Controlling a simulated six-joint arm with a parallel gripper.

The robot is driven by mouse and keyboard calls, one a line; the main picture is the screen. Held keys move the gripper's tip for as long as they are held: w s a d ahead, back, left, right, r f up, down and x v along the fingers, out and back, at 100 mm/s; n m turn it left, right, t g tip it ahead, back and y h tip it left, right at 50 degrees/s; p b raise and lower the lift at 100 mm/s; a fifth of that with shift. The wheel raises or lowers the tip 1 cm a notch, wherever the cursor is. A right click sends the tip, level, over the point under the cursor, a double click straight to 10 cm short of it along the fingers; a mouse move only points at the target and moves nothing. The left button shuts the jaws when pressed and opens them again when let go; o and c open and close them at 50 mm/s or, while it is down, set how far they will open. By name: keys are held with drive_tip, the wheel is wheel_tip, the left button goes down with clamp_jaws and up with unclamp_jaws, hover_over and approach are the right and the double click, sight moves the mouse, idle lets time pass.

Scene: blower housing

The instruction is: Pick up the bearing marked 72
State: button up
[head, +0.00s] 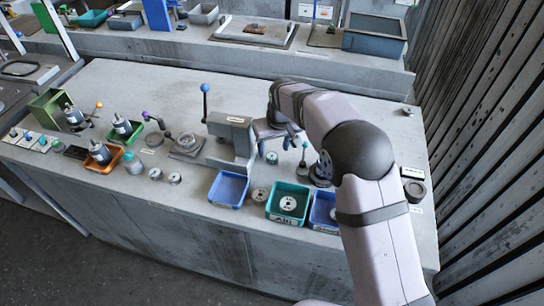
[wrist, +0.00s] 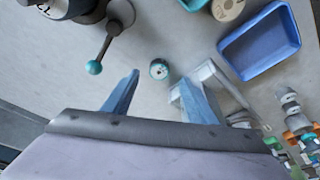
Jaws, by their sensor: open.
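My gripper (head: 287,131) is over the bench, right of the grey press. In the wrist view my gripper's two blue fingers (wrist: 160,84) are apart with nothing held between them. A small round grey part with a teal side (wrist: 159,69) stands on the bench just beyond the gap between the fingertips; it also shows in the head view (head: 271,157). I cannot read a 72 on it. Other round metal parts (head: 155,174) (head: 175,178) stand at the front left. Their markings are too small to read.
A grey press (head: 233,140) with a blue-knobbed lever stands left of my gripper. A teal-knobbed lever (wrist: 94,67) stands nearby.

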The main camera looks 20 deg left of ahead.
sight(272, 156)
drive_tip(key=shift+f, duration=0.1)
drive_tip(key=shift+w+p+x, duration=0.1)
drive_tip(key=shift+p+x, duration=0.65)
drive_tip(key=shift+x, duration=0.5)
drive_tip(key=shift+w+p+x, duration=0.15)
drive_tip(key=shift+p+x, duration=0.55)
drive_tip(key=shift+x, duration=0.55)
drive_tip(key=c, duration=1.2)
